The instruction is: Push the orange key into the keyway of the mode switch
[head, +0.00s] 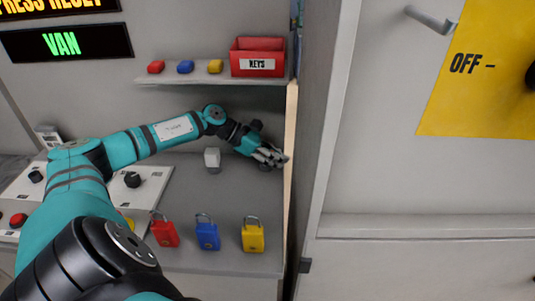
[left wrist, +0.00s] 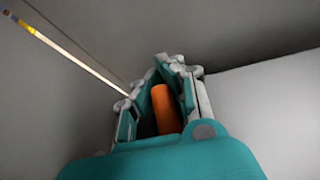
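My left gripper (head: 272,156) is over the grey bench, near its right edge and beside the tall grey cabinet side. In the left wrist view its fingers (left wrist: 163,95) are closed in around the orange key (left wrist: 165,110), a rounded orange piece between them. The key's far end is hidden by the fingers, and the key does not show in the head view. I cannot tell which fitting is the mode switch; black knobs (head: 132,179) sit on a white panel at left, and no keyway can be made out. My right gripper is not in view.
Red, blue and yellow padlocks (head: 208,234) stand along the bench front. A shelf (head: 210,80) above holds small coloured blocks and a red KEYS box (head: 258,57). A yellow OFF plate (head: 480,90) is at right.

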